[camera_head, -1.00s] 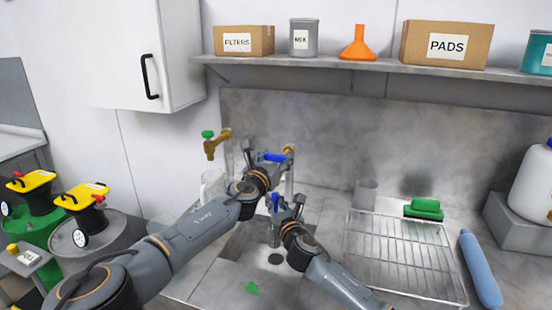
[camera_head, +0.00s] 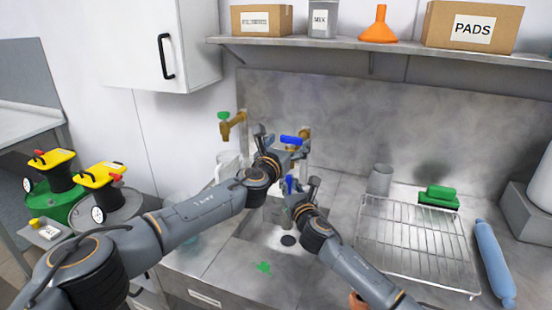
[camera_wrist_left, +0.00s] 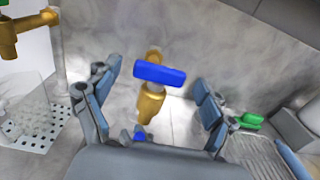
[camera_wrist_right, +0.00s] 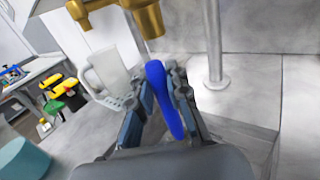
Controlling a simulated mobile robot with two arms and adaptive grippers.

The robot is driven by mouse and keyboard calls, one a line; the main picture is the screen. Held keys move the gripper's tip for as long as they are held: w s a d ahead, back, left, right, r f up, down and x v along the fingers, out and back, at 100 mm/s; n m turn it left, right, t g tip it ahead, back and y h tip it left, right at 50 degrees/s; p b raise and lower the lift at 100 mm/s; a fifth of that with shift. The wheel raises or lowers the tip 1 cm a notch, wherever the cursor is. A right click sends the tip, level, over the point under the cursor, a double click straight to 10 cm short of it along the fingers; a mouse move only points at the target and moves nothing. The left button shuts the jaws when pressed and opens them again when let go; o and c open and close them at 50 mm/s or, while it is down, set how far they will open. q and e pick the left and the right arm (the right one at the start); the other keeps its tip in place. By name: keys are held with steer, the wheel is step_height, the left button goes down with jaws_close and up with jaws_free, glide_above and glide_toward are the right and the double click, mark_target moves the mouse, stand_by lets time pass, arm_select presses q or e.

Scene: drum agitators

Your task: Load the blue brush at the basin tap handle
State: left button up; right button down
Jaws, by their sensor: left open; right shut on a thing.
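The blue brush (camera_wrist_right: 163,95) stands roughly upright between the fingers of my right gripper (camera_wrist_right: 160,85), which is shut on it. In the head view the brush (camera_head: 289,184) is just below the tap, over the basin (camera_head: 257,252). The basin tap has a blue lever handle (camera_wrist_left: 159,73) on a brass body (camera_wrist_left: 150,104). My left gripper (camera_wrist_left: 155,88) is open, its fingers to either side of the blue handle and apart from it. The brush's blue tip (camera_wrist_left: 139,133) shows low in the left wrist view. In the right wrist view the brass spout (camera_wrist_right: 148,18) is above the brush.
A second brass tap with a green handle (camera_head: 223,115) stands to the left. A clear mug (camera_wrist_right: 108,75) is close beside my right gripper. A wire rack (camera_head: 415,245), green sponges (camera_head: 438,197) and a blue roll (camera_head: 493,262) lie right of the basin. A shelf (camera_head: 390,48) runs above.

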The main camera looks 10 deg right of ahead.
arm_select(q)
steer(key=v, duration=0.9)
steer(key=shift+s+a, duration=0.15)
steer(key=shift+s, duration=0.05)
arm_select(e)
steer(key=shift+s, duration=0.1)
arm_select(q)
steer(key=shift+r+p, duration=1.9)
steer(key=shift+p, duration=0.05)
arm_select(e)
steer(key=s+a, duration=0.1)
steer(key=s, duration=0.6)
steer(key=shift+s, duration=0.4)
steer(key=shift+a, duration=0.1)
steer(key=shift+r, duration=0.1)
arm_select(q)
step_height(320, 180, up, 6)
steer(key=p, duration=0.6)
arm_select(e)
steer(key=s+r, duration=0.4)
steer(key=s, duration=0.1)
steer(key=shift+a, duration=0.4)
